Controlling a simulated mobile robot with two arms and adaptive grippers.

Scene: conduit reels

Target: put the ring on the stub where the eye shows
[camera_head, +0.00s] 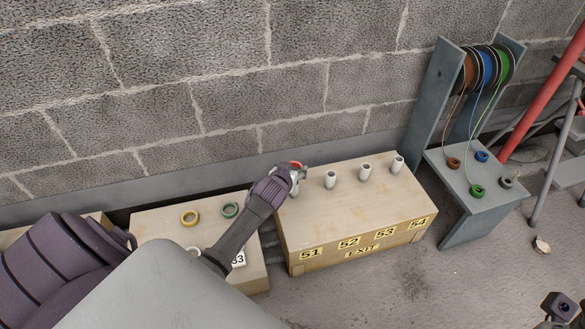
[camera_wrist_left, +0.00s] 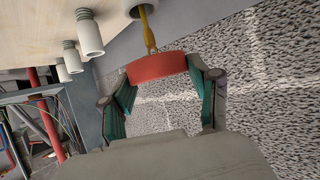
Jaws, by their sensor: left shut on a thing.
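My left gripper (camera_head: 297,168) is shut on a red ring (camera_wrist_left: 157,67), which lies across its fingertips in the left wrist view. Little of the ring shows in the head view. A yellow eye (camera_wrist_left: 148,33) sticks out of a pale stub (camera_wrist_left: 139,7) in the wrist view, and its end meets the ring's edge; I cannot tell whether it passes inside. In the head view the gripper is at the left end of the EXIT box (camera_head: 345,215), above number 51, and hides that stub. Three other stubs (camera_head: 330,180) (camera_head: 366,172) (camera_head: 397,164) stand bare above 52, 53 and 54.
A grey stand (camera_head: 462,200) with cable reels is at the right. A block wall (camera_head: 230,90) rises close behind.

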